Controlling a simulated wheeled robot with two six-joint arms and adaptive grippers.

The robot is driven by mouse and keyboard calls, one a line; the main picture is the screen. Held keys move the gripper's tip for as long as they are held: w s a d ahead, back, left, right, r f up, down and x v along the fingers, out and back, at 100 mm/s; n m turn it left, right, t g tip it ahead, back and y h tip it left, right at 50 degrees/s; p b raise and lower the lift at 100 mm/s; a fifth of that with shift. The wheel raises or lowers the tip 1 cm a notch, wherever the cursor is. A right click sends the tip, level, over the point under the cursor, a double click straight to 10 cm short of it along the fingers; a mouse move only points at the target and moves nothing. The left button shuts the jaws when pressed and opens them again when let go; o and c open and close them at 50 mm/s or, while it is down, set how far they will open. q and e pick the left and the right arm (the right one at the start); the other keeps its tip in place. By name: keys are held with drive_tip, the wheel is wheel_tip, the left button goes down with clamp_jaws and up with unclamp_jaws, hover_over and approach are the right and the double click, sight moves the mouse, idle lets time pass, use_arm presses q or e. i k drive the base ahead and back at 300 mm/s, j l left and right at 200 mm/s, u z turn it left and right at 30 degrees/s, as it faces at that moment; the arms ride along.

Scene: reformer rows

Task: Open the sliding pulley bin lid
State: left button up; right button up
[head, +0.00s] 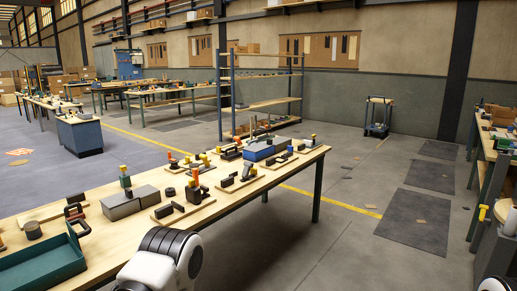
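A long wooden workbench (110,238) runs from the lower left to the centre. On it, a low grey box (122,207) sits near the middle left, with a yellow-topped green part (125,180) standing at it. A blue box (259,151) sits toward the far end. I cannot tell which of these, if either, is the pulley bin, nor make out a sliding lid. A white and black link of my arm (165,259) shows at the bottom, in front of the bench edge. Neither gripper is in view.
An open teal tray (42,268) stands at the bench's near left. Several wooden boards with black and orange parts fill the bench top. A tall shelf rack (262,100) and a cart (377,118) stand behind. Another bench (500,135) is at right. The floor between is mostly clear.

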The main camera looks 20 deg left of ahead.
sight(257, 147)
drive_tip(key=i, duration=1.35)
drive_tip(key=l+z, duration=0.05)
